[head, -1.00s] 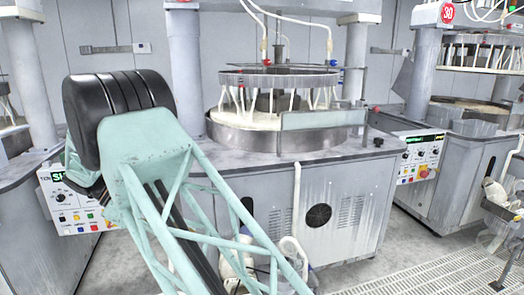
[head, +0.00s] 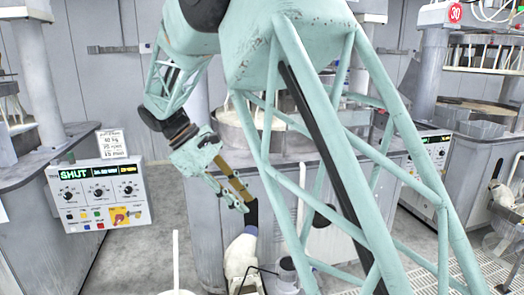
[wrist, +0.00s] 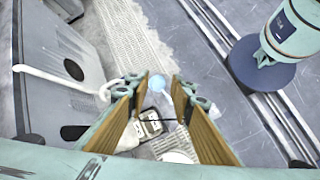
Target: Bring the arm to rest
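My arm crosses the middle of the head view, with its teal lattice link in front. My gripper (head: 240,203) hangs left of centre, pointing down and to the right, in front of the middle machine's cabinet. In the wrist view my gripper (wrist: 158,90) has its two brown-padded fingers wide apart with nothing held between them. The floor and some items below show through the gap.
A white jug (head: 241,256) with a blue cap stands on the floor below my gripper. A control panel reading SHUT (head: 98,195) is at the left. The middle polishing machine (head: 235,130) is partly hidden behind my arm. Pale floor grating (wrist: 128,35) lies below.

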